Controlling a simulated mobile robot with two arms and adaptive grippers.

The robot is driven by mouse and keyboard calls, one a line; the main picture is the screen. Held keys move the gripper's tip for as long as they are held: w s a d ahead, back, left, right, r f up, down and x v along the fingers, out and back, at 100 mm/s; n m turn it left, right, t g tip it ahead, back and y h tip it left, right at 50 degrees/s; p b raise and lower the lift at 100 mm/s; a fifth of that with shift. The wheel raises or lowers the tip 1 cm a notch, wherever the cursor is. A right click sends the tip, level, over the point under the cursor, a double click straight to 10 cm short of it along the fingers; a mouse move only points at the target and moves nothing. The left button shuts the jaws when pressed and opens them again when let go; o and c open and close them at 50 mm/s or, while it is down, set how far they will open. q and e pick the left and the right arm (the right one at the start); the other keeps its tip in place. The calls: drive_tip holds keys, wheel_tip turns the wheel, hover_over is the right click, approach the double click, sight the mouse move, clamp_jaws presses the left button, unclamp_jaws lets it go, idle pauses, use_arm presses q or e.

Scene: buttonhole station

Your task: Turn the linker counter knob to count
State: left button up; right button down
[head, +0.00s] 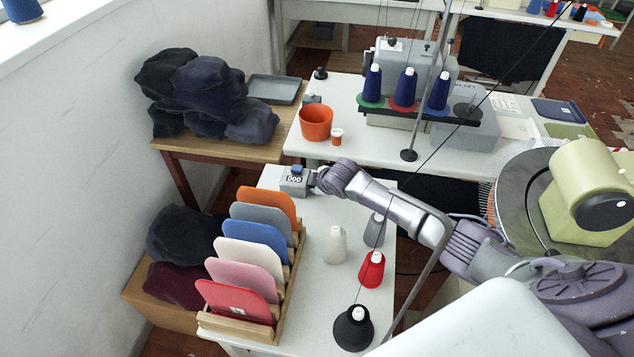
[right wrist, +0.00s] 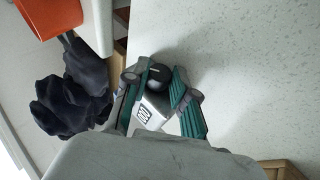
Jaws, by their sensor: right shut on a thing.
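The linker counter (head: 293,184) is a small grey box on the white side table. Its small window appears to read 000 in the head view. In the right wrist view the counter box (right wrist: 155,108) is partly hidden by my gripper. The counter knob (right wrist: 158,72) is round and dark with a small pale mark, on the end of the box. My right gripper (head: 311,180) reaches in from the right at the counter. Its green-padded fingers (right wrist: 160,80) are closed around the knob, one on each side. My left gripper is not in view.
A wooden rack (head: 292,262) of coloured panels stands in front of the counter. Several yarn cones, including a red one (head: 371,270), stand right of it. An orange pot (head: 316,122) sits on the table behind. Dark garments (head: 205,92) lie on the wooden table left.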

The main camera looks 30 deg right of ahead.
drive_tip(key=c, duration=0.9)
unclamp_jaws()
drive_tip(key=shift+c, duration=0.2)
drive_tip(key=shift+w, duration=0.1)
